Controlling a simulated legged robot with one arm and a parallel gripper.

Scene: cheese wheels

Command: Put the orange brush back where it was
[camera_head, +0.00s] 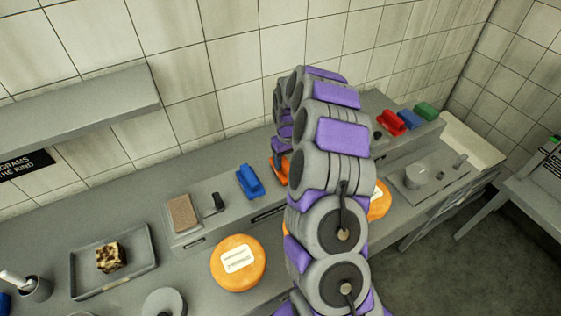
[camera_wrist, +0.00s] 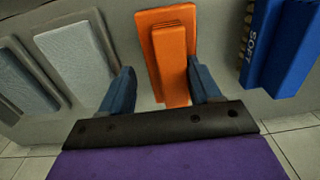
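The orange brush (camera_head: 279,168) lies on the grey raised ledge in the head view, partly hidden behind my arm. In the wrist view the orange brush (camera_wrist: 168,50) shows a wide block with a narrower handle on top. My gripper (camera_wrist: 160,68) has its two blue fingers apart, one on each side of the brush's near end. A gap shows between the left finger and the brush. The right finger is close to the brush; I cannot tell if it touches. In the head view my arm hides the gripper.
A blue brush (camera_head: 249,182) lies left of the orange one; it reads SOFT in the wrist view (camera_wrist: 280,45). Orange cheese wheels (camera_head: 238,263) stand in front of the ledge. Red (camera_head: 394,123), blue and green brushes sit farther right. A tray (camera_head: 85,285) is at left.

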